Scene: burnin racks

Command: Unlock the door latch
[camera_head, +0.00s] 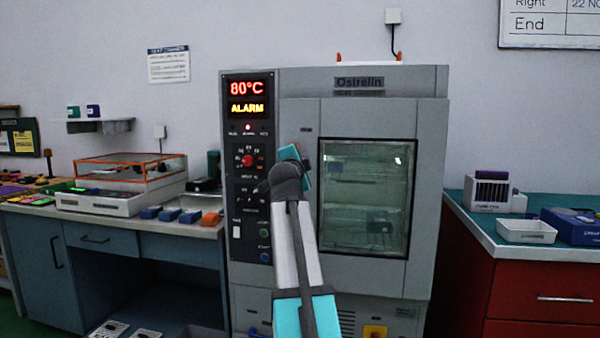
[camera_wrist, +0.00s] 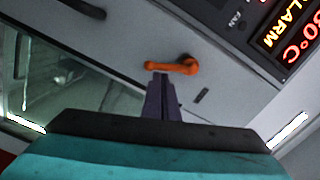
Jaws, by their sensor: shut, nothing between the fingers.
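The door latch is a small orange lever (camera_wrist: 172,67) on the grey oven front in the wrist view. Its round pivot is at the lever's right end, and the lever reaches left in that picture. My gripper (camera_wrist: 161,78) is shut and empty, with its dark fingertips just below the lever's free end. I cannot tell whether they touch it. The oven (camera_head: 300,290) stands straight ahead in the head view, with its windowed door (camera_head: 365,197) closed. My arm hides the latch and the fingertips there.
A dark handle (camera_wrist: 85,8) shows at the wrist view's upper left. The control panel (camera_head: 247,215) reads 80°C and ALARM. A workbench (camera_head: 150,225) stands left of the oven and a red cabinet (camera_head: 540,292) stands right.

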